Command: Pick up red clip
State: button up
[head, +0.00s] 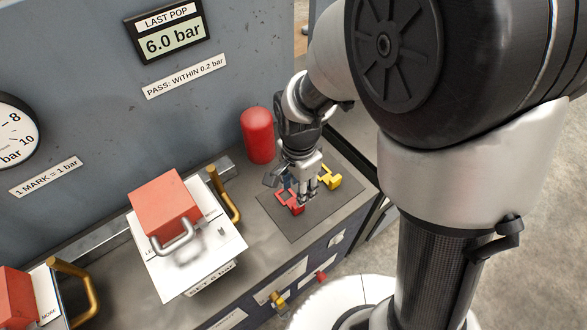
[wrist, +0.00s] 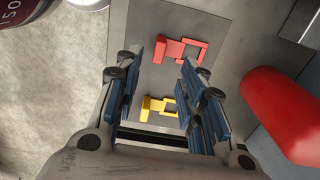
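The red clip (head: 291,203) lies on a dark grey mat (head: 306,230) on the bench. In the wrist view the red clip (wrist: 180,50) lies just beyond the fingertips, towards the top of the picture. A yellow clip (head: 329,178) lies on the same mat; in the wrist view it (wrist: 157,104) shows between the fingers. My gripper (head: 308,192) points down over the mat, close to both clips. In the wrist view its blue-padded fingers (wrist: 160,72) are apart with nothing held between them. The exact height above the mat is hard to tell.
A red cylinder (head: 257,136) stands behind the mat, close to my gripper. Left of the mat are a brass handle (head: 224,194) and a red block (head: 166,203) on a white plate. A grey panel wall rises behind the bench. The mat's front part is clear.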

aim_at(291, 203)
jog(key=f+b, duration=0.1)
jog(key=f, duration=0.2)
jog(key=f+b, duration=0.1)
jog(key=f, duration=0.2)
jog(key=f+b, duration=0.1)
jog(key=f, duration=0.2)
jog(key=shift+w+d+f+b, duration=0.15)
jog(key=shift+d+f+b, duration=0.1)
jog(key=shift+b, duration=0.15)
jog(key=shift+r, duration=0.1)
jog(key=shift+c, duration=0.6)
grip_shut()
